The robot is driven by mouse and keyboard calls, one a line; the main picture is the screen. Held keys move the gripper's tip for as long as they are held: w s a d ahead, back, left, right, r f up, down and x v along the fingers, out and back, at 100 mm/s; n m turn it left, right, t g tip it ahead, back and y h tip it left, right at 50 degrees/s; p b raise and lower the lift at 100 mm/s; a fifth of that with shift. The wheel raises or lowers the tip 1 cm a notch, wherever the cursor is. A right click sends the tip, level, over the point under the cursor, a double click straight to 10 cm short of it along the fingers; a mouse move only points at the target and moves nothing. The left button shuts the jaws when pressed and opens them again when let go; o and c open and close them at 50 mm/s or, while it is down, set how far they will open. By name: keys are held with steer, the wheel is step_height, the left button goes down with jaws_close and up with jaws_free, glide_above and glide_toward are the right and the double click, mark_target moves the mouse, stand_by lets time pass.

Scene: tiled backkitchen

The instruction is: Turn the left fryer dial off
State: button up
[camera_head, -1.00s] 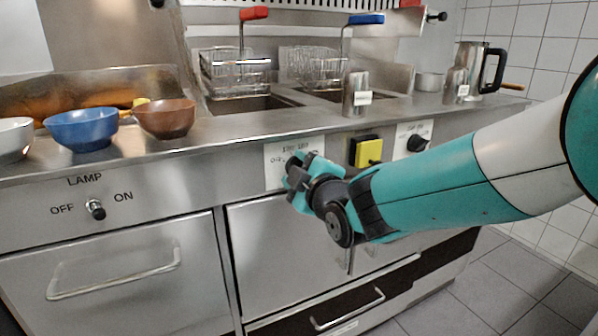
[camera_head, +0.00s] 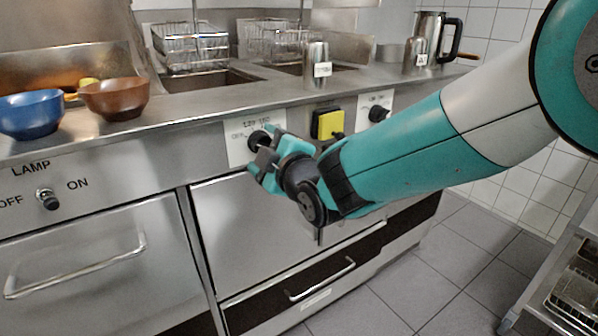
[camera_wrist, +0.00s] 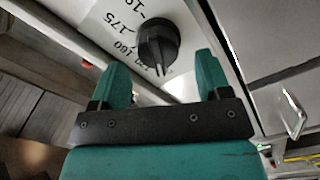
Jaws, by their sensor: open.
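The left fryer dial (camera_head: 259,140) is a round black knob on a white label plate (camera_head: 237,152) on the steel fryer front. It also shows in the wrist view (camera_wrist: 157,42), with printed numbers beside it, 160 and 175 among them. Its raised ridge points toward the bottom of that picture. My gripper (camera_head: 262,166) is in front of the plate, just below the dial in the head view. In the wrist view my gripper (camera_wrist: 161,76) is open and empty, the dial lying beyond and between its two teal fingers. I see no finger touching the dial.
A yellow switch box (camera_head: 328,123) and a second black dial (camera_head: 378,113) are to the right. A lamp switch (camera_head: 47,198) is at the left. A drawer handle (camera_head: 322,280) sticks out below. Bowls and a steel canister (camera_head: 316,62) stand on the counter.

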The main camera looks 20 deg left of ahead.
steer(key=v, duration=1.5)
steer(key=shift+p, duration=0.35)
steer(key=shift+d, duration=0.1)
steer(key=s+d+f+m+g+h, duration=0.1)
steer(key=d+m+g+h, duration=0.45)
steer(key=d+m, duration=0.55)
steer(key=s+d+m+g+h, duration=0.4)
steer(key=s+d+g, duration=0.2)
steer(key=s+d, duration=0.8)
step_height(320, 180, up, 28)
steer(key=p, duration=2.7)
steer(key=shift+s+a+p, duration=0.3)
steer(key=shift+s+a, duration=0.05)
steer(key=shift+a, duration=0.05)
